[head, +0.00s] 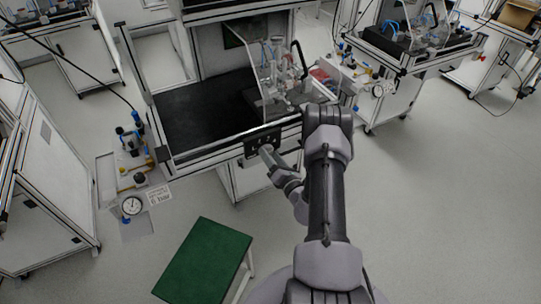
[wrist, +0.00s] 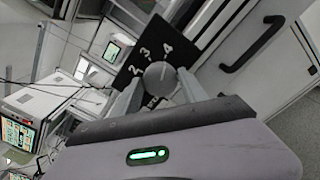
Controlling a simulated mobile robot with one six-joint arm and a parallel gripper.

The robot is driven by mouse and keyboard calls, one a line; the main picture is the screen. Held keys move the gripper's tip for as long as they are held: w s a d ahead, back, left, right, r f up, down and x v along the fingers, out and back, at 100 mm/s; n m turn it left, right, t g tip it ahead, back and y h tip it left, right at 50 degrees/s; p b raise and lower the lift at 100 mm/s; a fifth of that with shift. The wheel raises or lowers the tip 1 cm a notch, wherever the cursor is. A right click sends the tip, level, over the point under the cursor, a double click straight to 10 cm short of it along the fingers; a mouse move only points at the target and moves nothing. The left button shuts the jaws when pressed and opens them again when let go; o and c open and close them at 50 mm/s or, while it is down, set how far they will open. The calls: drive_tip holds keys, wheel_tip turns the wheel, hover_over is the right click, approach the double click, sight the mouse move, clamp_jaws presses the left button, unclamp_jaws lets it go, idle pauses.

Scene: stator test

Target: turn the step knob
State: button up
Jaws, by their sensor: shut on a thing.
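The step knob (wrist: 160,78) is a round grey knob on a black panel (wrist: 138,56) with white numerals; 2, 3 and 4 can be read in the wrist view. My gripper (wrist: 160,88) has one finger on each side of the knob and is shut on it. In the head view, the black panel (head: 262,139) is on the front edge of the workbench, and my gripper (head: 269,152) reaches it from the front. The knob itself is hidden there behind my gripper. The knob's pointer mark cannot be made out.
The workbench (head: 200,115) has a dark top with a clear-shielded fixture (head: 280,80) at its right. A green-topped stool (head: 205,262) stands on the floor in front. A side panel with a gauge (head: 132,205) is at the left. A dark handle (wrist: 252,45) is right of the knob.

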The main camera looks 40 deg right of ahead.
idle(0.4)
drive_tip(key=o, duration=1.4)
drive_tip(key=p+v, duration=0.3)
drive_tip(key=v, duration=1.4)
drive_tip(key=shift+s+a, duration=0.2)
